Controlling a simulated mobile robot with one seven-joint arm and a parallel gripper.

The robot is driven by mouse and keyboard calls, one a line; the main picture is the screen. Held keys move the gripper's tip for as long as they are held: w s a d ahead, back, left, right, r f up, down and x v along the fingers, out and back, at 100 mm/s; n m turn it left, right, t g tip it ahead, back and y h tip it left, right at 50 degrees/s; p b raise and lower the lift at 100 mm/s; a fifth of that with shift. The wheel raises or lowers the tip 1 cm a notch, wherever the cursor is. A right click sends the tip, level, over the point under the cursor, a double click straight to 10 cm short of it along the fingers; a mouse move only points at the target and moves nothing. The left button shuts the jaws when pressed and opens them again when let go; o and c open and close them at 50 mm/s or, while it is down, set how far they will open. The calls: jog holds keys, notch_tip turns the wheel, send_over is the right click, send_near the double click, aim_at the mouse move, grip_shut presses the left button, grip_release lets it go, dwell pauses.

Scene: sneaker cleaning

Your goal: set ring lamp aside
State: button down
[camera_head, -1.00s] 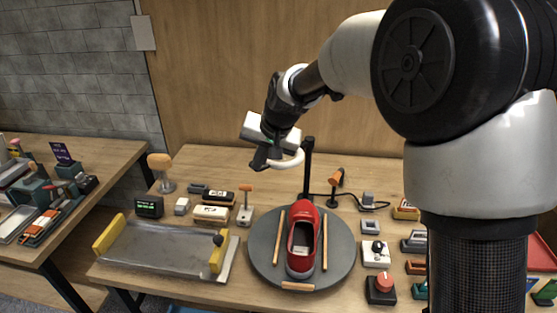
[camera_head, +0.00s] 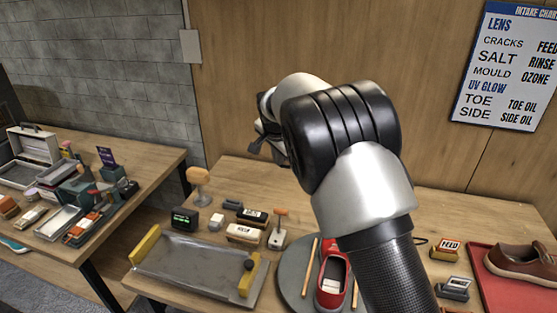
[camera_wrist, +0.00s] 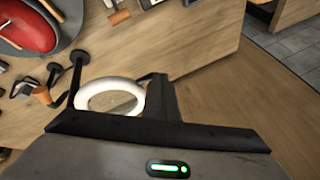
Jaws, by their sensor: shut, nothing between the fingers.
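The ring lamp's white ring (camera_wrist: 84,101) shows in the wrist view, with a black post to its upper left. My gripper (camera_wrist: 158,80) is shut and empty. Its dark fingers stand just right of the ring; I cannot tell whether they touch it. In the head view my gripper (camera_head: 255,146) shows only partly, left of my arm, raised above the back of the table. My arm hides the lamp there.
The red shoe (camera_head: 331,283) is on the grey turntable (camera_head: 292,270), partly behind my arm. A clear-bottomed tray (camera_head: 195,265), a brush and small blocks are to the left. A brown shoe (camera_head: 525,259) on a red tray is at right. A side table (camera_head: 140,160) stands left.

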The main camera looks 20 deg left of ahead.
jog(key=shift+w+a, duration=0.1)
jog(key=shift+w, duration=0.4)
jog(key=shift+d+r, duration=0.1)
jog(key=shift+d, duration=0.15)
